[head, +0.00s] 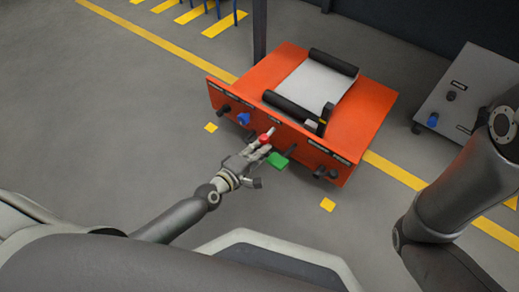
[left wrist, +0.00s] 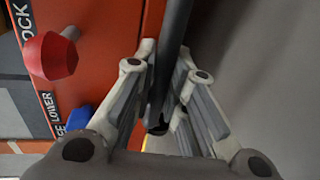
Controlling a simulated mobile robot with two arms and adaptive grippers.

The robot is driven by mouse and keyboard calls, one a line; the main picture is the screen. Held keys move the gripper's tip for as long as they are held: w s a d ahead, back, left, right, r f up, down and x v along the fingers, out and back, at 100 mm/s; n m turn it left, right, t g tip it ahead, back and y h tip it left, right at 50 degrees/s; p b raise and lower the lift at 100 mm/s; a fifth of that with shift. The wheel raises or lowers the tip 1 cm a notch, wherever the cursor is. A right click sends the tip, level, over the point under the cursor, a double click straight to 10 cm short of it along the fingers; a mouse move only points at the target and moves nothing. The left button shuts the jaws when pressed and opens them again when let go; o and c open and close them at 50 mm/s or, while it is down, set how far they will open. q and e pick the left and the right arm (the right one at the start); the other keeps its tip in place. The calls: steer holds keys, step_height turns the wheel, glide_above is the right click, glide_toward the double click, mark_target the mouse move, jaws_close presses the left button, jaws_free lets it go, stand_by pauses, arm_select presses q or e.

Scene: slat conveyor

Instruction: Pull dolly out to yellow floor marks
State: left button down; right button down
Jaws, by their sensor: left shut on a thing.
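The orange dolly (head: 370,100) carries a white sheet between two black rollers and stands across the long yellow floor line. Two small yellow floor marks, one at left (head: 211,127) and one at right (head: 327,204), lie just in front of its front panel with bare floor between. My left gripper (head: 262,151) is at the middle of that panel. In the left wrist view its fingers (left wrist: 160,85) are shut around a dark bar (left wrist: 173,45), which runs close along the orange panel. My right gripper is out of view.
A red knob (left wrist: 52,55) and a blue control (left wrist: 80,118) sit beside the bar. A green piece (head: 278,160) is by my left gripper. A grey unit (head: 470,90) stands at right, a dark post (head: 260,30) behind. The floor at left is clear.

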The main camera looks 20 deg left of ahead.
arm_select(q)
steer(key=shift+f+v, duration=0.2)
steer(key=shift+v, duration=0.65)
steer(key=shift+f+v, duration=0.15)
steer(key=shift+v, duration=0.7)
steer(key=c, duration=1.5)
jaws_free()
steer(key=shift+f, duration=0.1)
steer(key=shift+o, duration=0.2)
steer(key=shift+s, duration=0.1)
steer(key=v, duration=1.2)
